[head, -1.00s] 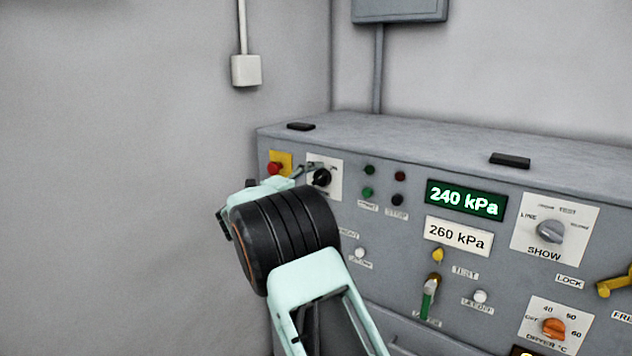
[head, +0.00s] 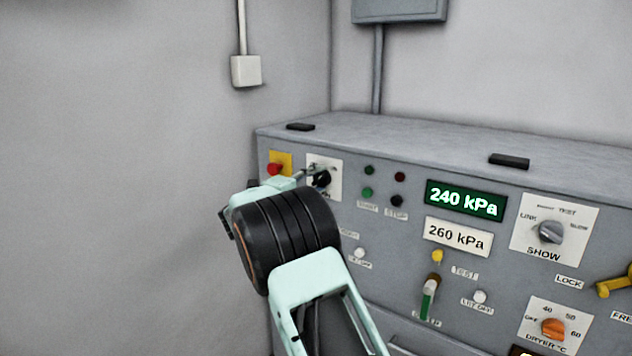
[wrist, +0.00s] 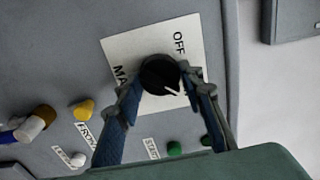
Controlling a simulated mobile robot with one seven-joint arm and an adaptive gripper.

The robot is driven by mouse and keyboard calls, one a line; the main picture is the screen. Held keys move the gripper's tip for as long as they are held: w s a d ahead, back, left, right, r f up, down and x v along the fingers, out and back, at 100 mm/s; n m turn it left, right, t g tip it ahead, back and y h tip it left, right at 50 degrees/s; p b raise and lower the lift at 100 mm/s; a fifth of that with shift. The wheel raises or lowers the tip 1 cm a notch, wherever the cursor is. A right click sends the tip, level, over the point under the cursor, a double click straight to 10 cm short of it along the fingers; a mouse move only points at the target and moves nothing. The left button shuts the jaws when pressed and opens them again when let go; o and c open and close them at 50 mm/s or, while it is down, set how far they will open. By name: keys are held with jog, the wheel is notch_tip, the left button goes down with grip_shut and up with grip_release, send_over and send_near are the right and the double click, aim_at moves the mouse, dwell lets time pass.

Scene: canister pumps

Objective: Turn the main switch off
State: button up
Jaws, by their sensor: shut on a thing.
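The main switch is a round black knob (head: 322,179) on a white plate (head: 333,165) at the panel's left end, beside the red button. In the wrist view the knob (wrist: 158,73) shows a white pointer line slanting to the lower right. Its plate (wrist: 120,50) reads "OFF" along one side and a partly hidden "MA..." on another. My gripper (wrist: 162,88) has one finger on each side of the knob and is shut on it. In the head view my gripper's fingertips (head: 316,174) partly cover the knob.
A red button (head: 275,169) on yellow is left of the switch. Green and dark push buttons (head: 368,192) are close on its right. Displays read 240 kPa (head: 466,199) and 260 kPa (head: 458,235). The grey wall (head: 120,180) at left is bare near my arm.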

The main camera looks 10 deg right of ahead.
jog(key=shift+r, duration=0.1)
jog(key=n+p, duration=0.4)
jog(key=shift+r, duration=0.1)
jog(key=n+p, duration=0.4)
jog(key=n, duration=0.1)
jog(key=shift+p, duration=0.3)
jog(key=n+p, duration=0.3)
jog(key=n, duration=0.2)
jog(key=shift+n+p, duration=0.3)
jog(key=shift+p, duration=0.05)
jog(key=shift+f+n+p, duration=0.2)
jog(key=shift+n+p, duration=0.6)
jog(key=shift+n, duration=0.7)
jog(key=o, duration=1.2)
jog(key=shift+c, duration=0.2)
jog(key=shift+s+a, duration=0.1)
